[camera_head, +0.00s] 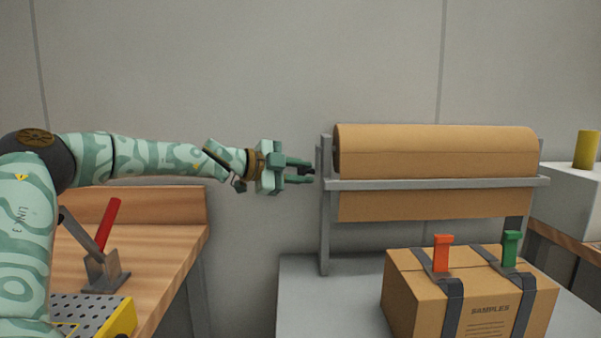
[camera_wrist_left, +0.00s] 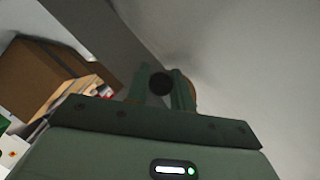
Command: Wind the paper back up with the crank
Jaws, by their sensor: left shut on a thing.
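A wide roll of brown paper (camera_head: 435,146) sits in a grey stand (camera_head: 327,225). A flat sheet of the paper (camera_head: 390,207) hangs down below the stand's front bar (camera_head: 430,184). My left gripper (camera_head: 302,170) is at the roll's left end, level with the roll, and is shut on the dark crank handle (camera_head: 308,171). In the left wrist view, the handle's round dark end (camera_wrist_left: 160,83) shows between the two fingers. The rest of the crank is mostly hidden by the gripper and the stand. My right gripper is not in view.
A cardboard box (camera_head: 470,300) marked SAMPLES, with dark straps and orange and green handles, stands on the grey table (camera_head: 300,290) before the roll. A wooden bench (camera_head: 170,235) with a red-handled lever (camera_head: 107,225) is at left.

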